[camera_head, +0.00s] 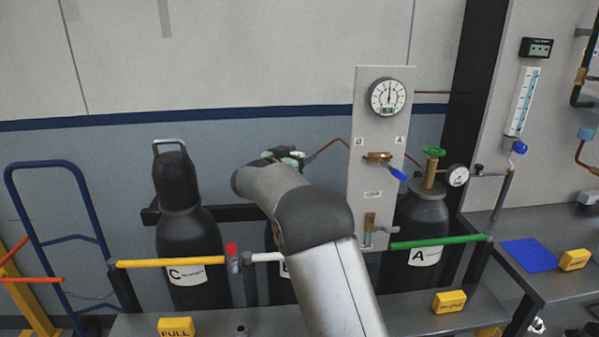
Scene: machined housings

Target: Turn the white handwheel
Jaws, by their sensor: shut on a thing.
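My gripper (282,157) is at the top of the middle cylinder, with my arm reaching up to it from below. It is shut on what looks like the white handwheel; a small pale part of the wheel (297,155) shows beside the jaws. Most of the wheel, the jaw tips and the valve are hidden by my wrist. The middle cylinder (284,290) is dark and mostly behind my arm, with only part of its white label showing. How far the wheel is turned cannot be seen.
A capped cylinder C (185,235) stands left behind a yellow bar. Cylinder A (420,225) with a green handwheel (435,152) stands right. A grey panel (367,85) with a gauge (388,97) and blue-handled valve (392,168) is close to my gripper's right. A copper pipe (328,147) runs between.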

